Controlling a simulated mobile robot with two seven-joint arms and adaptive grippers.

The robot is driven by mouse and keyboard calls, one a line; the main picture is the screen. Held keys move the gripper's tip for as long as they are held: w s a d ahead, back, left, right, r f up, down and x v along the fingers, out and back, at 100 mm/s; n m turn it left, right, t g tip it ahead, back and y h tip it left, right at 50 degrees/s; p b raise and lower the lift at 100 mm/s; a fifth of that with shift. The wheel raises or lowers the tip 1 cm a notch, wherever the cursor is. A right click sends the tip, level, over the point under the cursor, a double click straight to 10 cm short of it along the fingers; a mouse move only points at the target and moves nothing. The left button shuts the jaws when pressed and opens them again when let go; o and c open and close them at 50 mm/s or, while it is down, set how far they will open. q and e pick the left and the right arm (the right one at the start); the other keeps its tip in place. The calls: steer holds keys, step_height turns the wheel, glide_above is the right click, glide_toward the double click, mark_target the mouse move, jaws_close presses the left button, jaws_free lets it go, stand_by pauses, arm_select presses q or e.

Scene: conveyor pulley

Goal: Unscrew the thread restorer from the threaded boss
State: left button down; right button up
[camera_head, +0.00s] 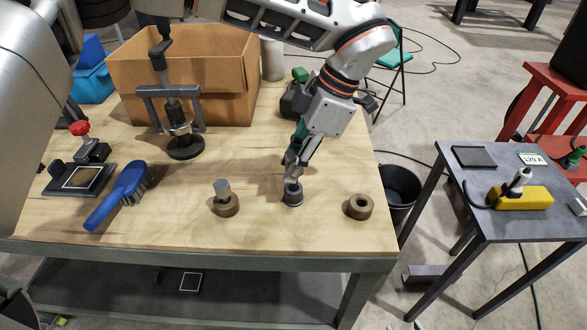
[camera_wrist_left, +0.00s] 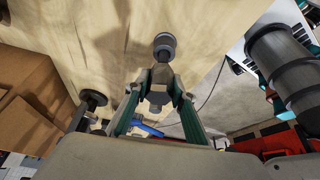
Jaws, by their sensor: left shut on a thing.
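My left gripper (camera_head: 292,172) comes down over the front middle of the workbench. It is shut on a small grey metal piece, seemingly the thread restorer; the wrist view shows this grey piece (camera_wrist_left: 158,92) between the fingertips. Directly below the fingertips stands a short dark grey cylinder (camera_head: 292,198), seemingly the threaded boss, upright on the wood. It also shows beyond the fingers in the wrist view (camera_wrist_left: 164,48). The fingers hide where the two pieces meet, so I cannot tell how far they are threaded together. My right gripper is not in view.
A brown ring with a grey peg (camera_head: 225,204) stands left of the gripper, and another brown ring (camera_head: 359,206) right. A blue brush (camera_head: 118,195), puller (camera_head: 184,147) and cardboard box (camera_head: 215,75) occupy the left and back. Bare wood (camera_head: 250,165) surrounds the cylinder.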

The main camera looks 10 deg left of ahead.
mark_target(288, 152)
arm_select(q)
steer(key=shift+w+r+p, duration=0.1)
steer(key=shift+r+p, duration=0.3)
steer(key=shift+r, duration=0.2)
steer(key=shift+r+p, duration=0.3)
steer(key=shift+r, duration=0.25)
steer(key=shift+w+a+r+p, duration=0.1)
steer(key=shift+w+r+p, duration=0.1)
steer(key=shift+r+p, duration=0.95)
steer(key=shift+w+r+p, duration=0.15)
steer(key=shift+r+p, duration=0.75)
steer(key=shift+p, duration=0.05)
steer(key=shift+w+r+p, duration=0.15)
steer(key=shift+r+p, duration=0.7)
steer(key=shift+p, duration=0.1)
steer(key=shift+a+r+p, duration=0.1)
steer(key=shift+r+p, duration=0.35)
steer(key=shift+w+r+p, duration=0.1)
steer(key=shift+r+p, duration=0.25)
steer(key=shift+p, duration=0.1)
steer(key=shift+w+r+p, duration=0.1)
steer(key=shift+r+p, duration=0.3)
steer(key=shift+p, duration=0.1)
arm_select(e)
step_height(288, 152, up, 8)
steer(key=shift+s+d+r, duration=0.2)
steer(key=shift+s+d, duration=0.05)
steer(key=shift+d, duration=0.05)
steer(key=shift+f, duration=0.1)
